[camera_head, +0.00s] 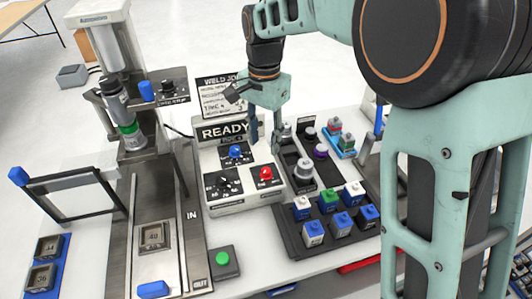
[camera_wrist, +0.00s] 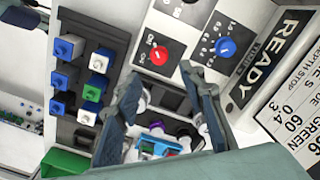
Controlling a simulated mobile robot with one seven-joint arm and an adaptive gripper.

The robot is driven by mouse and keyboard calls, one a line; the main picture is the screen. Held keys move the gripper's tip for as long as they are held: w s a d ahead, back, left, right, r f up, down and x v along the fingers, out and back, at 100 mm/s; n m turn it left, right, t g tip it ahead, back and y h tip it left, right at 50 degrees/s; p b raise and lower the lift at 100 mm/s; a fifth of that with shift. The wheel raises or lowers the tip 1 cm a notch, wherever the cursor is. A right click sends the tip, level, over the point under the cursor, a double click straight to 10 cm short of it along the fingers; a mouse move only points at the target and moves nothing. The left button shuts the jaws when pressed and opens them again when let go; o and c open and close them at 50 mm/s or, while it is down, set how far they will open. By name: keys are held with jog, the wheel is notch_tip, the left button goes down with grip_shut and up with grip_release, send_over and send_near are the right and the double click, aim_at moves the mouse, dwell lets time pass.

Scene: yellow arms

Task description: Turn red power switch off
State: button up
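The red power switch (camera_head: 266,174) is a round red knob on a dark plate, at the front right of the white control box (camera_head: 242,200). In the wrist view the red knob (camera_wrist: 158,55) shows just beyond my fingertips; an ON label is beside it. I cannot tell which way the knob is turned. My gripper (camera_head: 265,139) hangs above and behind the knob, pointing down. In the wrist view its two fingers (camera_wrist: 161,76) are apart, with nothing held between them and not touching the knob.
A blue knob (camera_head: 235,152) and a black knob (camera_head: 223,182) share the box. The READY display (camera_head: 222,131) stands behind. A dark tray (camera_head: 290,238) of coloured blocks and a rack with a grey-topped part (camera_head: 304,168) are to the right. A green button (camera_head: 222,258) is in front.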

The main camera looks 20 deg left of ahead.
aim_at(265, 171)
notch_tip(265, 171, down, 10)
jog(key=shift+d+f, duration=0.1)
jog(key=shift+f, duration=0.1)
dwell(0.3)
grip_shut()
